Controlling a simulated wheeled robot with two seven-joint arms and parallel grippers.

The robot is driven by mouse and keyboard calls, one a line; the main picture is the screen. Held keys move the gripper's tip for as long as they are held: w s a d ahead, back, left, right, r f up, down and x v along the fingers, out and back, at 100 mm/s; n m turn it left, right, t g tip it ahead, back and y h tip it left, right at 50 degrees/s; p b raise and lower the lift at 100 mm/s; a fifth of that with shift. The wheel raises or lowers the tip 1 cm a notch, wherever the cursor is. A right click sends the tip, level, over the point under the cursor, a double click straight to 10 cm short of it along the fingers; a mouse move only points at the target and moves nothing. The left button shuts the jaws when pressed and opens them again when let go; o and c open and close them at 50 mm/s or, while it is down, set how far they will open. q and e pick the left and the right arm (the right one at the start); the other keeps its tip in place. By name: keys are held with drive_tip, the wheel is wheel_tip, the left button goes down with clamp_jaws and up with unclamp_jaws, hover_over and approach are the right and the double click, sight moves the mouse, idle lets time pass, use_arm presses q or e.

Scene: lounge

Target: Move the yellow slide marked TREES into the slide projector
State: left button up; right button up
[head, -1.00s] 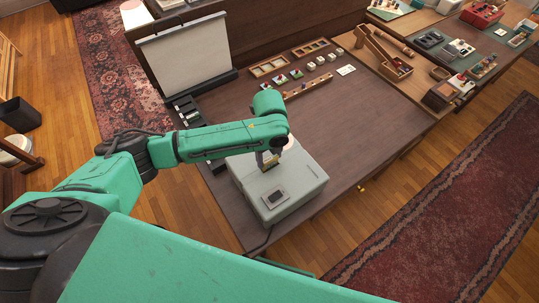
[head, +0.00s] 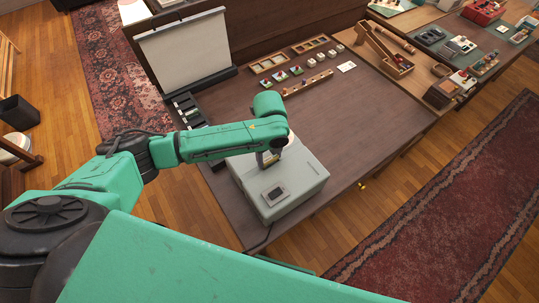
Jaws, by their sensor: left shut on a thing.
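The slide projector (head: 302,183) is a pale grey box near the front edge of the dark table. Its top has a dark-framed panel (head: 274,196). My left arm reaches over the table from the left, and my left gripper (head: 266,160) points down at the projector's top, at its back left part. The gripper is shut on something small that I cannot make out. The yellow slide marked TREES cannot be picked out; the arm and gripper hide that spot. My right gripper is not in view.
A white screen (head: 184,50) stands at the table's back left. A dark slotted rack (head: 187,110) lies in front of it. Wooden trays (head: 268,63), small coloured-top blocks (head: 281,77) and a peg strip (head: 308,83) sit at the back. The table's right half (head: 370,115) is clear.

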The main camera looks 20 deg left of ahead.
use_arm(q)
drive_tip(key=shift+f, duration=0.3)
